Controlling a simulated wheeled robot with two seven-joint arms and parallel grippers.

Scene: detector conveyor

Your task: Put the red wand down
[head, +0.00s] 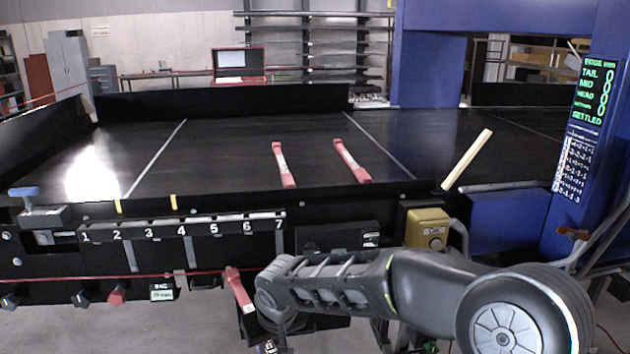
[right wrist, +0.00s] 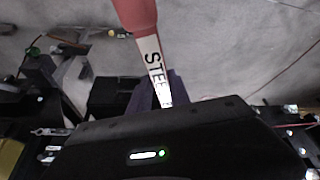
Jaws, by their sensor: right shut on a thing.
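My right gripper (right wrist: 158,92) is shut on a red wand (right wrist: 142,40) with a white label; the letters "STE" can be read in the right wrist view. In the head view this wand (head: 239,290) hangs tilted in front of the conveyor, below the numbered rack (head: 182,230) near its 6 and 7 end. It is clear of the rack. Two other red wands with white labels lie apart on the black belt, one left (head: 283,165) and one right (head: 351,161). My left gripper is not in view.
A yellow button box (head: 427,229) sits on the front. A blue arch (head: 420,75) with a green-lettered display (head: 594,93) stands right. The belt's left half is clear.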

